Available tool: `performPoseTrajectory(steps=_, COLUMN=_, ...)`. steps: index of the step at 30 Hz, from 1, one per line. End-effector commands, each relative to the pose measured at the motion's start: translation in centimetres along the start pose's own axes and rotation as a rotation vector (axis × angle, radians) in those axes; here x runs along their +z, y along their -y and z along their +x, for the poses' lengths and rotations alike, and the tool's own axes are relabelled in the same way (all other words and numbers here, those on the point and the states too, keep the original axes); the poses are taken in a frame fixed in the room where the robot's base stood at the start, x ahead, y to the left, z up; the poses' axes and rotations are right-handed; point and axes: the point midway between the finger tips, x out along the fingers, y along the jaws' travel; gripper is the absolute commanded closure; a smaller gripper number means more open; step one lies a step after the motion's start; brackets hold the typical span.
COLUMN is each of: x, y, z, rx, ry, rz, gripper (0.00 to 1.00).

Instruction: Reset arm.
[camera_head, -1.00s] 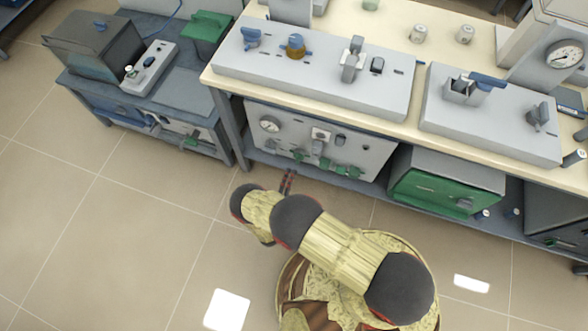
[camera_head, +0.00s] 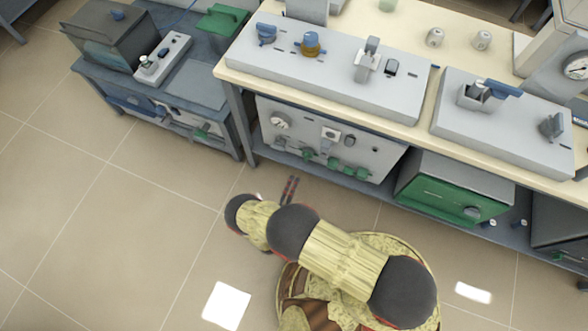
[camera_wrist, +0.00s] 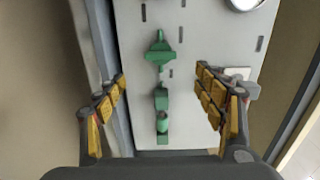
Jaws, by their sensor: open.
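My arm (camera_head: 340,255), yellow with dark grey joints, is bent over my base in the head view. Its end reaches toward the front of the workbench. My gripper (camera_head: 290,190) points toward the grey control panel (camera_head: 330,138) under the bench. In the wrist view my gripper (camera_wrist: 165,98) is open, its two yellow-padded fingers wide apart with nothing between the pads. Beyond them is the pale panel with green valve-like handles (camera_wrist: 161,110). The fingers look apart from the handles, though the exact distance is unclear.
The cream workbench (camera_head: 460,50) carries grey control units. A green-fronted furnace (camera_head: 455,195) stands on the lower shelf at right. A dark furnace box (camera_head: 115,38) sits on a blue-grey table at left. The tiled floor at left (camera_head: 90,220) is clear.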

Motion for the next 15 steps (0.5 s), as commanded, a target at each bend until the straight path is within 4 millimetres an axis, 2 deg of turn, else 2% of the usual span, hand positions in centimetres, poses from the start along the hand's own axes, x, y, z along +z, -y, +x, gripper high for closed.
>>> performPoseTrajectory(steps=10, x=0.0, y=0.0, z=0.0, rx=0.000, ry=0.000, rz=0.023, gripper=0.30)
performPoseTrajectory(steps=13, x=-0.2, y=-0.5, z=0.0, rx=0.016, ry=-0.007, rz=0.100, gripper=0.30)
performPoseTrajectory(steps=15, x=-1.3, y=-1.1, z=-0.1, rx=0.036, ry=-0.049, rz=0.178, gripper=0.30)
